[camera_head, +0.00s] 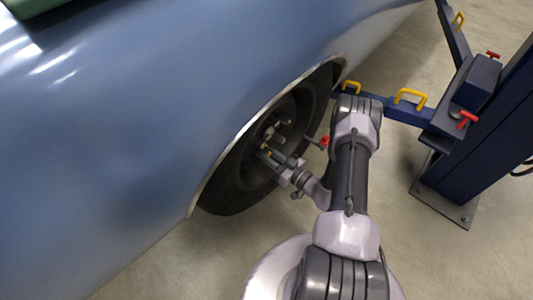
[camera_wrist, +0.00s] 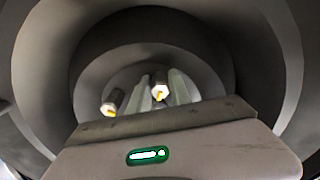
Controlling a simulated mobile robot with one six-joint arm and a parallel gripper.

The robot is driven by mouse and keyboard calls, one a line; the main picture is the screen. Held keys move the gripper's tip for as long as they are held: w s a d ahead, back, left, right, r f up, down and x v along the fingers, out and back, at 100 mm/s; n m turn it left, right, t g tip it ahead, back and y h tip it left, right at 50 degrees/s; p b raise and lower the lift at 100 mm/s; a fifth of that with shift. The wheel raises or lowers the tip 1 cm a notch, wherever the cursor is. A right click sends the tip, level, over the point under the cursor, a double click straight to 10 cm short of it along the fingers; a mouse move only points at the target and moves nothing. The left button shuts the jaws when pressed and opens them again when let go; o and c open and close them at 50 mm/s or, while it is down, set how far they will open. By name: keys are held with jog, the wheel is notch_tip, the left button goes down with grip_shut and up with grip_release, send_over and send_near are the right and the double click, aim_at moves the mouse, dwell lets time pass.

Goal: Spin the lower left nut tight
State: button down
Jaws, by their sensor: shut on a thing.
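The dark wheel (camera_head: 238,195) sits in the arch of the blue car, with several pale nuts or studs around its hub (camera_head: 285,123). My gripper (camera_head: 267,153) reaches into the wheel from the lower right and is shut on a wheel nut at the hub. In the wrist view, my gripper's two pale fingers (camera_wrist: 161,84) stand either side of this nut (camera_wrist: 159,92), a white hex with a yellow centre. A second nut (camera_wrist: 112,97) shows to the left, apart from the fingers. The fingers' far ends and any lower nuts are hidden.
The blue car body (camera_head: 130,120) fills the left and overhangs the wheel. A dark blue lift post (camera_head: 490,130) with yellow handles (camera_head: 410,97) and red knobs stands at the right. Its arm runs behind my arm towards the car. Bare concrete floor (camera_head: 400,220) lies between.

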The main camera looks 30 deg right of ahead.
dwell(0.3)
jog(key=c, duration=1.2)
grip_release()
jog(key=p+v, duration=0.4)
jog(key=v, duration=1.3)
jog(key=shift+s, duration=0.2)
jog(key=shift+d, duration=0.1)
